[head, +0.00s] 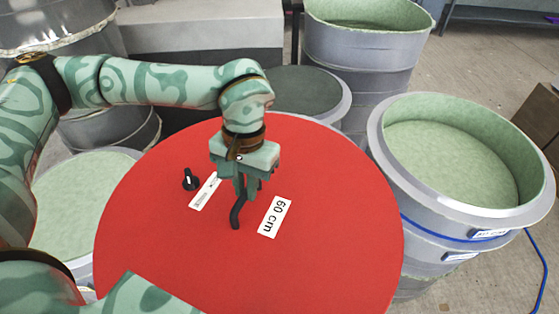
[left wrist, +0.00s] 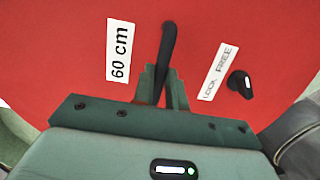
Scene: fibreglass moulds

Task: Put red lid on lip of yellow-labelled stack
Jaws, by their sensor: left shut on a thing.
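The red lid (head: 330,240) is a large disc with a white "60 cm" label, a narrow white label and a small black knob. It fills the lower middle of the head view and also shows in the left wrist view (left wrist: 60,40). My left gripper (head: 246,190) comes from above and is shut on the lid's dark curved handle (head: 236,216). In the left wrist view the fingers (left wrist: 164,85) close around that handle (left wrist: 169,45). No yellow label is visible, so I cannot tell which stack is the yellow-labelled one. My right gripper is not in view.
A grey stack with a pale green hollow top (head: 455,160), a blue band and white labels stands right of the lid. Another open one (head: 360,50) stands behind. A dark-topped drum (head: 305,88) is behind the lid. A blue cable (head: 543,270) lies on the right floor.

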